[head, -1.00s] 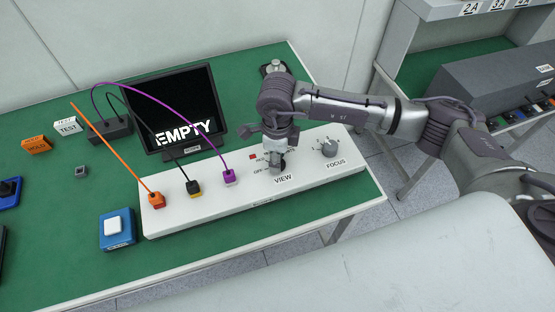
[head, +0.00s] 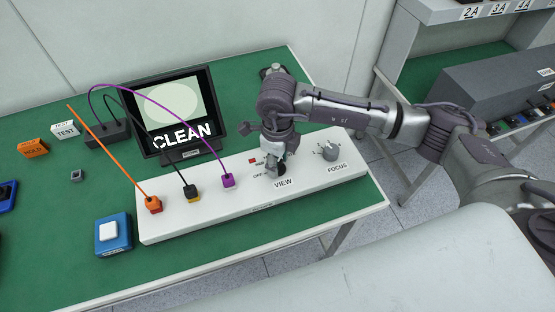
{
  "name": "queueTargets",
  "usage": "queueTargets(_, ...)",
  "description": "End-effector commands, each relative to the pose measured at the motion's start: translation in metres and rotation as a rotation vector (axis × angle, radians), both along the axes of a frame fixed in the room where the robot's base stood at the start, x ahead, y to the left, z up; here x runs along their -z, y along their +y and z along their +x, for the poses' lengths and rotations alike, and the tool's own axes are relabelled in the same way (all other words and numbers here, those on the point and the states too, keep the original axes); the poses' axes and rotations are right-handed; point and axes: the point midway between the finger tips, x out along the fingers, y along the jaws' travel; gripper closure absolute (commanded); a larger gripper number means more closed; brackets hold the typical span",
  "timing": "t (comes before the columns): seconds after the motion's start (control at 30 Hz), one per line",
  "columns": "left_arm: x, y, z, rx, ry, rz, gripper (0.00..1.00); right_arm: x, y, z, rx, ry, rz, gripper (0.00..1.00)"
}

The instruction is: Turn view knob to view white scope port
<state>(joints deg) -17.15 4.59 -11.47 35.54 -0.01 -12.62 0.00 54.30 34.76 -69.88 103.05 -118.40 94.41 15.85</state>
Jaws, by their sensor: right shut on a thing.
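The view knob (head: 281,170) sits on the white scope panel (head: 325,176) above the VIEW label. My right gripper (head: 280,160) points down from above and is shut on this knob, hiding much of it and its dial marks. The screen (head: 181,108) behind the panel shows a pale round shape and the word CLEAN. No white port can be made out. My left gripper is not in view.
The focus knob (head: 329,151) is on the panel to the right. A blue box with a white button (head: 112,233) lies left of the panel. A dark box (head: 106,133), TEST block (head: 66,130) and orange block (head: 34,147) stand on the green table (head: 60,240).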

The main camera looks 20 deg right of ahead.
Motion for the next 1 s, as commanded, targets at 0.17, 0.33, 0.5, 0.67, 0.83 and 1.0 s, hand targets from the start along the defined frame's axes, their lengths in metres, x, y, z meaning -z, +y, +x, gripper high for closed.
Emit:
queueTargets(0.17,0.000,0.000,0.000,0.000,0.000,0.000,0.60,-0.001,0.000,0.001,0.003,-0.001,0.000,0.31)
queueTargets(0.33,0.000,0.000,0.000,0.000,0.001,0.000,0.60,0.000,0.000,0.000,0.002,-0.001,0.000,0.31)
queueTargets(0.5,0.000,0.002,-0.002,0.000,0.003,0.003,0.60,-0.003,0.000,0.001,0.001,-0.001,0.001,0.31)
queueTargets(0.67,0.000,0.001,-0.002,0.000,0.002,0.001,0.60,-0.022,0.000,0.002,0.001,-0.006,0.002,0.31)
queueTargets(0.83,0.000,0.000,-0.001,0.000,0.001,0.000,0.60,-0.059,0.000,0.002,0.001,-0.006,0.001,0.31)
queueTargets(1.0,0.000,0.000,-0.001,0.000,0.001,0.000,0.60,-0.093,0.000,0.001,0.001,-0.005,0.001,0.31)
